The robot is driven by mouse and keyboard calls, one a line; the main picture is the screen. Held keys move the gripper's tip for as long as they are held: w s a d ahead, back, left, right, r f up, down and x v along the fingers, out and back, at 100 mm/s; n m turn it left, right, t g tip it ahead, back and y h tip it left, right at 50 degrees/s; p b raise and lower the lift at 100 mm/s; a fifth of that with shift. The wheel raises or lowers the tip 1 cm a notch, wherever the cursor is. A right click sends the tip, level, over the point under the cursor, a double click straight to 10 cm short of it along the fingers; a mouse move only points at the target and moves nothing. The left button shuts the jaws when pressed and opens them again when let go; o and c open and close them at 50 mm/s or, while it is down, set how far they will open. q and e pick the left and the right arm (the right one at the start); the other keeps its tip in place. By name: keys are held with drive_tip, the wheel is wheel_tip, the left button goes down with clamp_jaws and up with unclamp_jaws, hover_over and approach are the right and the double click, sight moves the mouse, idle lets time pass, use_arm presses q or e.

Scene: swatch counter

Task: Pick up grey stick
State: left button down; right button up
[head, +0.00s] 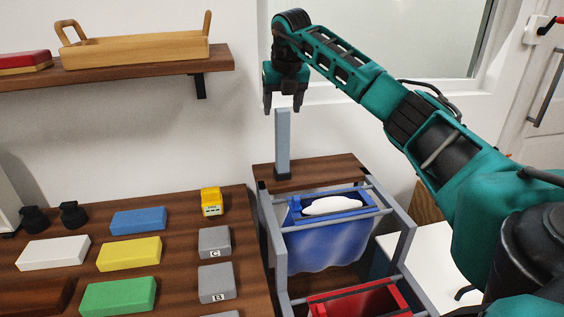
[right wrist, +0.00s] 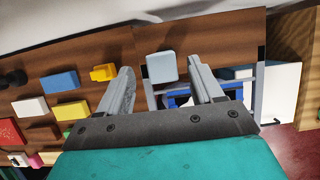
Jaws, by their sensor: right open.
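The grey stick (head: 283,146) stands upright in a small dark base at the back of a wooden surface, close to the wall. My right gripper (head: 283,109) is open, pointing down, with its fingertips at about the height of the stick's top. In the right wrist view the stick's pale square top (right wrist: 162,66) shows between the two open fingers of the right gripper (right wrist: 160,66), with gaps on both sides. My left gripper is in neither view.
A metal rack in front of the stick holds a blue bag (head: 325,244) and a red bin (head: 360,301). Coloured blocks, grey lettered blocks (head: 215,242) and a yellow toy (head: 211,202) lie on the counter at left. A shelf (head: 130,72) with a wooden tray (head: 135,51) hangs above.

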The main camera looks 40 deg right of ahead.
sight(282, 119)
drive_tip(key=x, duration=0.5)
drive_tip(key=shift+d+f, duration=0.1)
drive_tip(key=shift+f, duration=0.05)
clamp_jaws()
idle(0.4)
